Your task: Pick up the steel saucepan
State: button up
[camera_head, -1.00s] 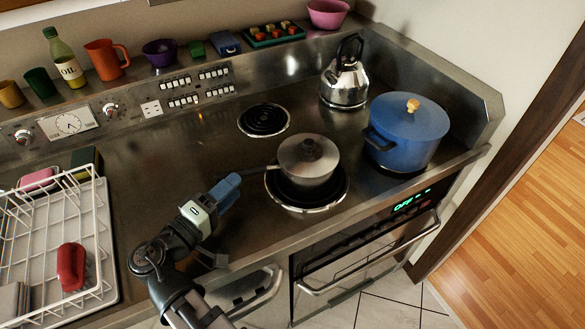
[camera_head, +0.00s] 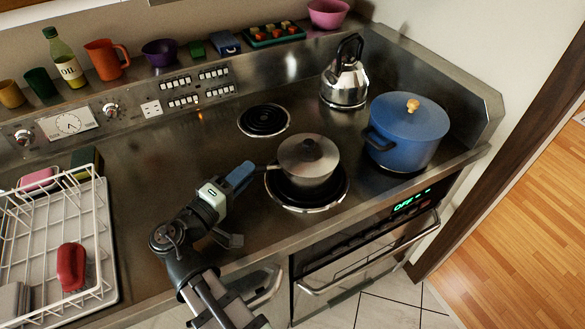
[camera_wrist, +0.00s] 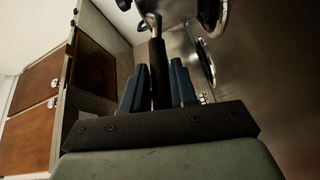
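The steel saucepan (camera_head: 308,162) sits with its lid on, on the front coil burner (camera_head: 325,199). Its dark handle points left towards my gripper (camera_head: 246,170), and is mostly hidden behind the fingers in the head view. In the wrist view the handle (camera_wrist: 158,75) runs between the two blue fingers of my gripper (camera_wrist: 159,75). The fingers stand on either side of it with a narrow gap at the tips, so my gripper looks open around the handle. The saucepan's body (camera_wrist: 170,8) shows at the top edge of the wrist view.
A blue pot (camera_head: 408,135) stands close to the saucepan's right, with a steel kettle (camera_head: 345,80) behind. The rear coil burner (camera_head: 264,120) is empty. A white dish rack (camera_head: 97,240) is at left. The steel top between rack and burners is clear.

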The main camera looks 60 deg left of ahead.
grip_shut()
jog(key=shift+r, duration=0.2)
dwell(0.3)
